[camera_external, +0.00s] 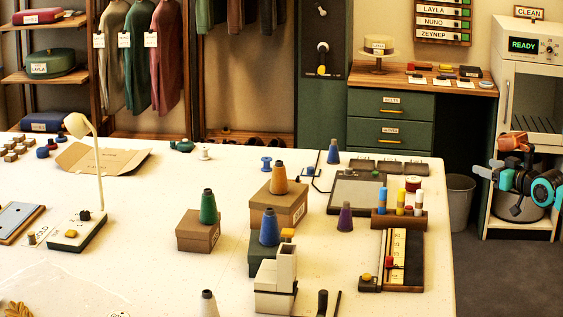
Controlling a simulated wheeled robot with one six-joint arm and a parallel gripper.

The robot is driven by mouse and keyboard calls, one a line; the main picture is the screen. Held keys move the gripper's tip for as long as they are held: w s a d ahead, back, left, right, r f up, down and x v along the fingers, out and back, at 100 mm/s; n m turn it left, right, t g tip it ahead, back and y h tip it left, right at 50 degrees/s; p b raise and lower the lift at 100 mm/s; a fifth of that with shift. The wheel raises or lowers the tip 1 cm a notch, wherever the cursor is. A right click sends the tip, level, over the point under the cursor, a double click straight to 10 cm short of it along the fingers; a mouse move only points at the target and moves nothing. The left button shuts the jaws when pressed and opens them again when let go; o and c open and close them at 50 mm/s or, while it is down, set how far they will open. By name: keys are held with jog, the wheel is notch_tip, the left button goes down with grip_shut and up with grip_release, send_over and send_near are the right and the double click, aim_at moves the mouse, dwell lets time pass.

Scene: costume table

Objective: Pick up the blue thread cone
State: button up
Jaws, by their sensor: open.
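Two blue thread cones show in the external view. One blue cone (270,229) stands upright on a dark green box (261,262) near the middle of the table. The other blue cone (333,153) stands upright farther back, near the table's far edge. My arm is folded at the far right, off the table and well away from both cones. My gripper (515,209) is small and dark there, open, with nothing seen between its fingers.
A green cone (208,208) and an orange cone (279,180) stand on brown boxes close by. A white block-shaped item (276,283) stands just in front of the green box. A purple cone (345,217) and a spool rack (399,219) are to the right. The lamp (96,165) rises at left.

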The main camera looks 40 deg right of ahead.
jog(key=w+r+g, duration=0.2)
jog(key=w+r, duration=0.3)
jog(key=w, duration=0.3)
jog(key=w+r+g, duration=0.1)
jog(key=w+r, duration=0.3)
jog(key=w, duration=0.5)
jog(key=g, duration=1)
send_over(334, 145)
jog(key=s+d, duration=0.1)
jog(key=s, duration=0.5)
notch_tip(334, 145, down, 9)
jog(key=shift+n, duration=0.4)
jog(key=x, duration=1.2)
jog(key=shift+w+r, duration=0.1)
jog(key=shift+w, duration=0.3)
jog(key=shift+a+x, duration=0.15)
jog(key=shift+x, duration=1.15)
jog(key=shift+a+x, duration=0.1)
jog(key=shift+x, duration=1.15)
jog(key=shift+w+r, duration=0.1)
jog(key=shift+w, duration=0.05)
jog(key=c, duration=1.1)
